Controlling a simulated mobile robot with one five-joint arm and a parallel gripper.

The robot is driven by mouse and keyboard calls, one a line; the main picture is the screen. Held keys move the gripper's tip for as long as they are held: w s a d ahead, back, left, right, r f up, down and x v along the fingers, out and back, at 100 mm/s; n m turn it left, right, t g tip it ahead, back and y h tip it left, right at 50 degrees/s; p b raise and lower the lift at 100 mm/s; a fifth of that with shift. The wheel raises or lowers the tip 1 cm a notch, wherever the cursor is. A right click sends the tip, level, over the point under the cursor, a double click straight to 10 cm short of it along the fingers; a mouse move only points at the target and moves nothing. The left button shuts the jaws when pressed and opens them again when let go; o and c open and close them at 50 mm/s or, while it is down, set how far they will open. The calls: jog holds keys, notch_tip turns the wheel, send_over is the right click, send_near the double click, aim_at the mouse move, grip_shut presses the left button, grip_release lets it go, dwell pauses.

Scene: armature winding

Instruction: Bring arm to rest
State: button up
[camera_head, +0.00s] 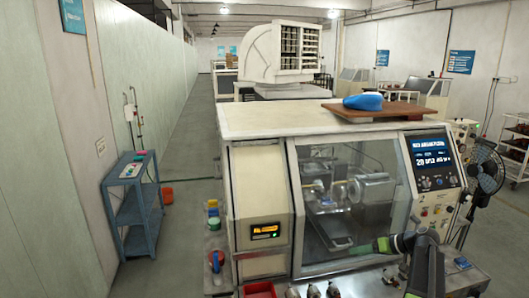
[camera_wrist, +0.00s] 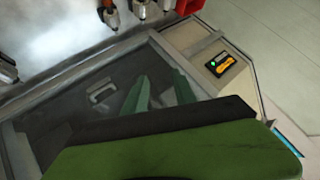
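My arm, dark with bright green parts, reaches in from the lower right in the head view. My gripper (camera_head: 358,248) points left, in front of the lower part of the winding machine's glass door (camera_head: 330,215). In the wrist view two green fingers of my gripper (camera_wrist: 160,74) stand apart with dark glass visible between them. Nothing shows between them, so it looks open and empty. The machine's door handle (camera_wrist: 101,92) appears left of the fingers. I cannot tell whether the gripper touches the door.
A bench with a red bin (camera_head: 259,290) and several small parts lies in front of the machine. A control panel (camera_head: 432,160) and a black fan (camera_head: 485,172) are at the right.

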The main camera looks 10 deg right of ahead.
jog(key=s+a+f+g+h, duration=0.1)
jog(key=s+a+f+g, duration=0.15)
jog(key=a, duration=0.85)
jog(key=s+a+f+g+h, duration=0.1)
jog(key=a+f+g, duration=0.25)
jog(key=a, duration=0.75)
jog(key=s+a+f+g+h, duration=0.1)
jog(key=s+a+f+h, duration=0.2)
jog(key=a, duration=0.4)
jog(key=s+a+f+g+h, duration=0.1)
jog(key=s+a+h, duration=0.1)
jog(key=s+a, duration=0.35)
notch_tip(320, 180, down, 15)
jog(key=w+b, duration=0.1)
jog(key=b, duration=1.4)
jog(key=shift+a+m, duration=0.15)
jog(key=shift+m, duration=0.15)
